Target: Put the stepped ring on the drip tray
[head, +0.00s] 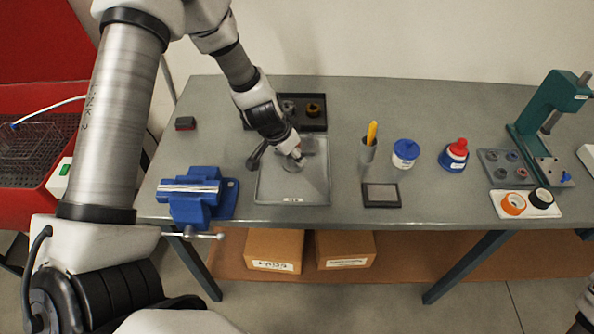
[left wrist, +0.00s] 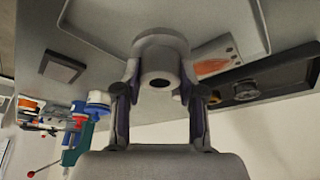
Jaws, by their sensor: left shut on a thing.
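My left gripper (head: 296,156) is shut on the stepped ring, a grey round part with a wider flange and a dark bore. The stepped ring (left wrist: 160,52) sits between the two fingertips of the left gripper (left wrist: 160,88) in the left wrist view. In the head view it is small and partly hidden by the gripper. The drip tray (head: 312,190) is a flat grey tray with a raised rim on the bench, below the gripper. The ring is over the tray; I cannot tell whether it touches it. My right gripper is out of view.
A blue vise (head: 195,200) stands left of the tray. A black tray (head: 315,122) with small parts lies behind. A pen cup (head: 368,152), a dark square pad (head: 381,195) and blue-topped jar (head: 405,153) stand right. A green press (head: 540,120) is far right.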

